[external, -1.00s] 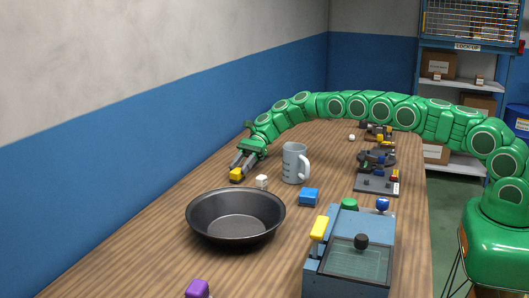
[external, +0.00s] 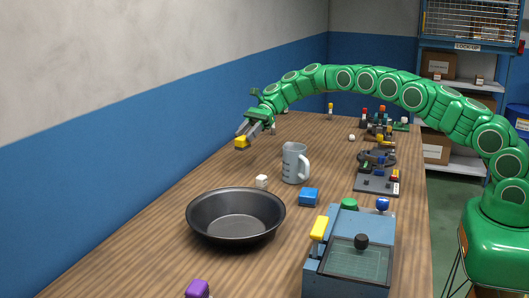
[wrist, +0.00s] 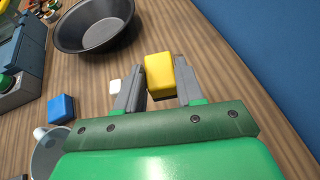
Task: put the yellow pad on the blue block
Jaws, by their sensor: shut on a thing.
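The yellow pad (external: 241,142) is held between the fingertips of my gripper (external: 247,133), raised above the far left part of the table. In the wrist view the yellow pad (wrist: 159,75) sits between the two grey fingers of my gripper (wrist: 158,80).
A grey mug (external: 295,163) stands between my gripper and the blue block. A small white cube (external: 262,181) and a dark pan (external: 236,215) are nearby. A blue machine (external: 350,250) with a yellow handle stands at the front right. A purple block (external: 197,288) lies at the front.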

